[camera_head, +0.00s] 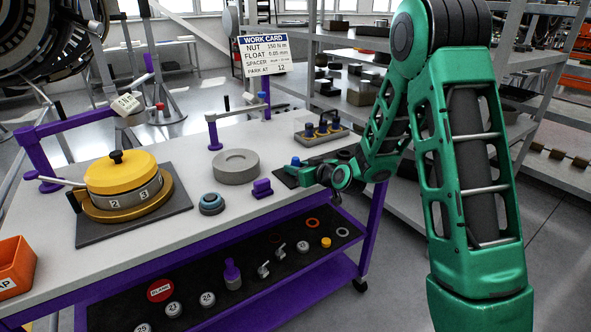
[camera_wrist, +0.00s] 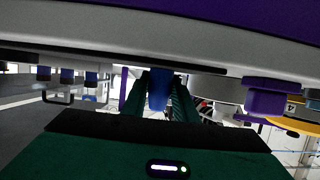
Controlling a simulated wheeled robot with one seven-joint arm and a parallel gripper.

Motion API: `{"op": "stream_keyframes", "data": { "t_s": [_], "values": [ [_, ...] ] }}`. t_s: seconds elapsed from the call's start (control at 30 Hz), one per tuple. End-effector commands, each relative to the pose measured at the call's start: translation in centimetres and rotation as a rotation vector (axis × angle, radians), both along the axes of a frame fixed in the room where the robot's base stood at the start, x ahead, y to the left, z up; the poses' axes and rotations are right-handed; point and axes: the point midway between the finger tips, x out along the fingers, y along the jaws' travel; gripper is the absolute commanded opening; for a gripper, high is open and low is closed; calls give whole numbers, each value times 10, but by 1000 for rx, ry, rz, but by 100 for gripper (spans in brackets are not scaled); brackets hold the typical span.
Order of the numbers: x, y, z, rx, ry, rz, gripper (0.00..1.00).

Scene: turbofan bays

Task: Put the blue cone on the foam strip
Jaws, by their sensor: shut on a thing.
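The blue cone (camera_head: 295,161) shows as a small blue tip at my gripper (camera_head: 325,173), near the right end of the bench. In the wrist view, the blue cone (camera_wrist: 158,92) is between the two green fingers of my gripper (camera_wrist: 160,98), which is shut on it. A dark flat strip, which looks like the foam strip (camera_head: 284,178), lies on the bench right by the cone. In the wrist view the dark strip (camera_wrist: 205,70) runs along the pale bench edge, close to the cone's end. I cannot tell whether they touch. My gripper hides part of the strip.
A purple block (camera_head: 262,188), a grey ring (camera_head: 236,167) and a blue-topped knob (camera_head: 211,204) stand left of the strip. A rack of dark-blue pegs (camera_head: 321,131) stands behind. A yellow-lidded pot (camera_head: 122,178) is farther left. Bare bench lies between them.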

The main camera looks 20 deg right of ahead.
Motion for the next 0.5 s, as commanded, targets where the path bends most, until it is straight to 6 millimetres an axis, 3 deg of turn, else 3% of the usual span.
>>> {"op": "stream_keyframes", "data": {
  "t_s": [0.03,0.1,0.5],
  "values": [
    [0,0,-1,1,1,0,28],
    [0,0,-1,0,1,0,45],
    [-3,-2,2,0,0,-2,45]
  ]
}}
